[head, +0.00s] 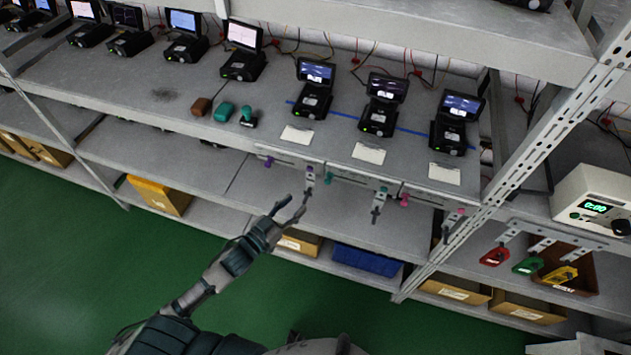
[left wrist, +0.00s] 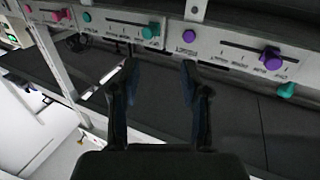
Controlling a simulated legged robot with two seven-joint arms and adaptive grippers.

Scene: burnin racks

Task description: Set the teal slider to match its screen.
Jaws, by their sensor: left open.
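The teal slider's knob (head: 328,178) is at the left part of the middle panel on the shelf's front edge. In the left wrist view, turned about half round, the knob (left wrist: 151,31) is at the right end of its slot, with a smaller teal button (left wrist: 87,17) at the panel's other end. The middle screen (head: 387,88) stands above that panel; its reading is too small to make out. My left gripper (head: 292,206) is open and empty, in front of and below the panel edge, apart from the knob. My right gripper is not in view.
A purple slider knob (left wrist: 271,58) and a pink knob (head: 460,212) are on the neighbouring panels. Metal tabs hang below the panels. Shelf posts (head: 520,130) stand to the right. Boxes and a blue bin (head: 366,262) are on the lower shelf. The green floor in front is clear.

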